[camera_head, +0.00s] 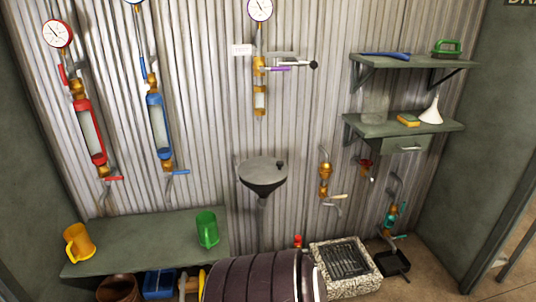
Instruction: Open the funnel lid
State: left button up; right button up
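A dark grey funnel (264,188) is mounted at the middle of the corrugated wall, with a pipe running down from its tip. A flat round grey lid (260,170) lies across its top and looks closed. A small dark knob (281,165) sits near the lid's right edge. The inside of the funnel is hidden. Neither of my grippers shows in the head view, and nothing touches the lid.
A green bench (150,245) with a yellow mug (79,243) and a green mug (207,229) stands at left. A dark ribbed rounded body (255,280) fills the bottom middle. Shelves (410,130) hang at right.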

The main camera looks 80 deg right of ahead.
aim_at(260, 170)
jog(key=z, duration=2.2)
